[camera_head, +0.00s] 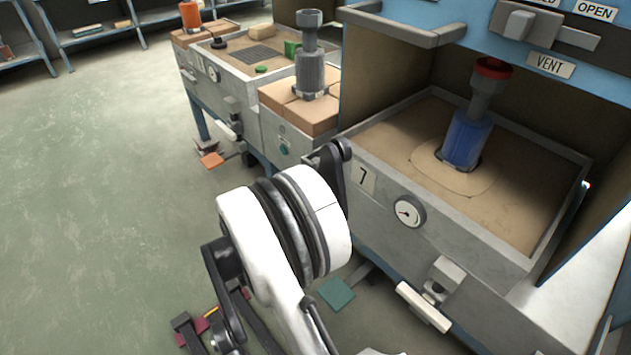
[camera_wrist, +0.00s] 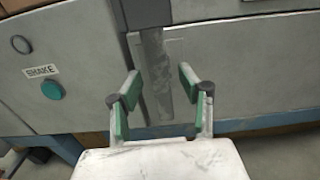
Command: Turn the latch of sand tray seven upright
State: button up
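Sand tray seven (camera_head: 455,238) is a grey, sand-filled tray with a "7" label and a round gauge on its front. What looks like its latch is a pale bar (camera_head: 424,306) on a grey bracket, low on the tray front. The bar lies across, roughly along the front edge, not upright. My gripper (camera_wrist: 160,80) is open, with green pads apart and nothing visibly clasped. In the head view my wrist hides most of it; it is left of the "7" label, away from the bar. A grey upright strip (camera_wrist: 157,80) shows beyond the fingers; I cannot tell whether they touch it.
A blue flask with a red-rimmed top (camera_head: 467,135) stands in the sand. Left of the tray is a brick-topped cabinet (camera_head: 298,105) with a teal button (camera_wrist: 52,90) under a "SHAKE" label. A blue frame with a "VENT" sign overhangs the tray. Open floor lies at left.

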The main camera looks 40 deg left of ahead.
jog(key=s+a, duration=0.1)
jog(key=s, duration=0.9)
